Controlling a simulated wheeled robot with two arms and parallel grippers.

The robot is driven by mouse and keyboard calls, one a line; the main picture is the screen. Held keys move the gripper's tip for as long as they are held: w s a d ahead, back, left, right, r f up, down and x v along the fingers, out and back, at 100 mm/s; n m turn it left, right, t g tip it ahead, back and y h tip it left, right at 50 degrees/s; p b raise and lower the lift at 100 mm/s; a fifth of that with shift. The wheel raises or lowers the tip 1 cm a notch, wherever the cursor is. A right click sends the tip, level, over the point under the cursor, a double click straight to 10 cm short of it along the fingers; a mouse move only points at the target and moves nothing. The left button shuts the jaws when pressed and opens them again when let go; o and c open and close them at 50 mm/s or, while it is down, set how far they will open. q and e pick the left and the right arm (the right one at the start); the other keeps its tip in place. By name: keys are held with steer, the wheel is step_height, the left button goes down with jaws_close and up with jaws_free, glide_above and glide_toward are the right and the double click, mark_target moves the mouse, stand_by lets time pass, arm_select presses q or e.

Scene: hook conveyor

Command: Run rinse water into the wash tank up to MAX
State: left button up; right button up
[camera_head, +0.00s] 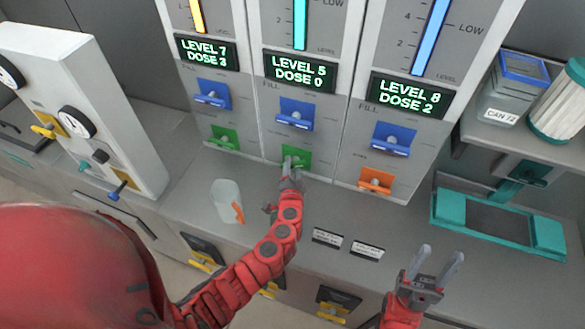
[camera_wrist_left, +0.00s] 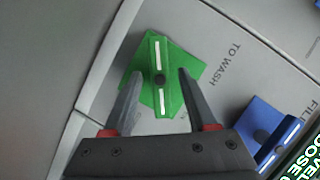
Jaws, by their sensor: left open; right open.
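The middle panel has a teal gauge (camera_head: 300,22), a display (camera_head: 300,72) reading LEVEL 5 DOSE 0, a blue FILL handle (camera_head: 295,115) and a green handle (camera_head: 297,156). In the left wrist view, the green handle (camera_wrist_left: 160,98) stands beside the words TO WASH, with its raised bar between my left gripper's fingers. My left gripper (camera_wrist_left: 160,74) is open, with gaps on both sides of the bar. In the head view it partly hides that handle. My right gripper (camera_head: 440,262) is open and empty at lower right. I cannot identify the wash tank or its MAX mark.
Side panels read LEVEL 7 DOSE 3 (camera_head: 207,51) and LEVEL 8 DOSE 2 (camera_head: 408,94); their lower handles are green (camera_head: 223,137) and orange (camera_head: 376,181). A teal-framed tray (camera_head: 448,211) is at right.

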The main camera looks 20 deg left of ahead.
arm_select(q)
jaws_close()
steer(key=shift+f+b, duration=0.2)
steer(key=shift+b, duration=0.25)
steer(key=m+b, duration=0.1)
steer(key=b, duration=0.2)
steer(key=m+t+b, duration=0.1)
steer(key=b, duration=0.2)
steer(key=m+y+b, duration=0.1)
steer(key=m+b, duration=0.1)
steer(key=shift+d+f+b, duration=0.1)
steer(key=shift+f+b, duration=0.15)
steer(key=shift+b, duration=0.15)
steer(key=shift+r+m+t+y+b, duration=0.2)
steer(key=shift+m+t+y+b, duration=0.2)
steer(key=shift+m+b, duration=0.45)
